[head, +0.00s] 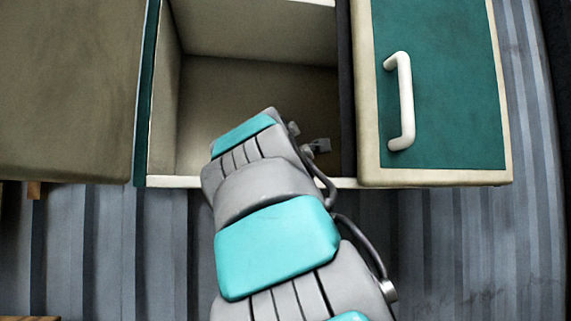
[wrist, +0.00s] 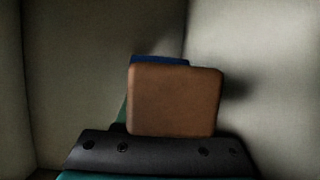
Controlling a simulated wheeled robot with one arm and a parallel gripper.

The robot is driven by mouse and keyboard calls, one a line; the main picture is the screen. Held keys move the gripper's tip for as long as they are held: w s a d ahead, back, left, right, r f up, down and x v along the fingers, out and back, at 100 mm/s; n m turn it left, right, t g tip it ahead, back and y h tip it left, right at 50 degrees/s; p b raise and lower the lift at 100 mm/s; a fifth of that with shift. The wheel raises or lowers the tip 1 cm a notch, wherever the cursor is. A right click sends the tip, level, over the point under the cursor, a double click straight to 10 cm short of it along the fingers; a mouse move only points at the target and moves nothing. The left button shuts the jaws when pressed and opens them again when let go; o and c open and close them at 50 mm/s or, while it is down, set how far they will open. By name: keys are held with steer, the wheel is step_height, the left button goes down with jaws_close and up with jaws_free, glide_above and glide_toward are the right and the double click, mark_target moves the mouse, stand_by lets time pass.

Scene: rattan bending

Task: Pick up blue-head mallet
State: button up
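In the wrist view a tan-brown block (wrist: 175,100) stands upright in front of the camera, against the dark front bar of my gripper (wrist: 160,152). A blue edge (wrist: 160,60) shows just above and behind the block. It may be the blue-head mallet, but most of it is hidden and I cannot tell its shape. My gripper's fingertips are not clearly seen, so its opening and any hold cannot be made out. In the head view my arm reaches into the open cabinet compartment, and it hides the mallet and most of my gripper.
Pale compartment walls (wrist: 255,80) surround my gripper closely, with a corner behind it. In the head view the open cabinet (head: 250,35) has a green door with a white handle (head: 404,100) on its right. A brown panel (head: 65,90) lies to the left.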

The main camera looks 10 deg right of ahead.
jaws_close()
steer(key=shift+r, duration=0.15)
stand_by(0.6)
